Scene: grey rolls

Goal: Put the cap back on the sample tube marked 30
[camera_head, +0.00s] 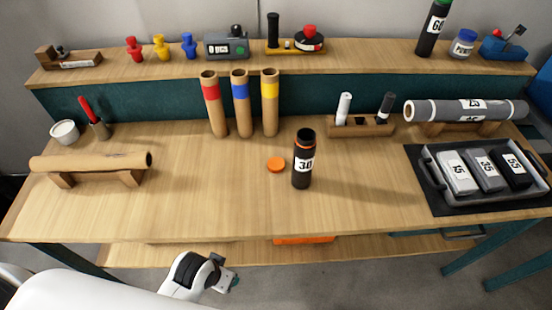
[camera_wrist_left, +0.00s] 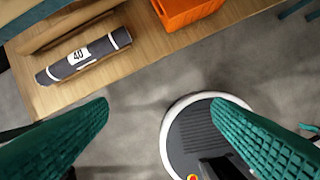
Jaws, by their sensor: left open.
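The sample tube marked 30 (camera_head: 303,160) stands upright on the table, black with an orange rim and a white label. Its top looks open. An orange cap (camera_head: 276,164) lies flat on the table just left of the tube. My left gripper (camera_head: 232,281) is low in front of the table's front edge, well away from both. In the left wrist view its two green fingers (camera_wrist_left: 160,125) are wide apart with nothing between them. My right gripper is in neither view.
A cardboard roll on a wooden stand (camera_head: 90,163) lies at the left. Three banded tubes (camera_head: 240,105) stand behind. A tray (camera_head: 434,188) with labelled blocks is at the right. A roll marked 40 (camera_wrist_left: 82,56) and an orange bin (camera_wrist_left: 185,10) are on the lower shelf. The table's front middle is clear.

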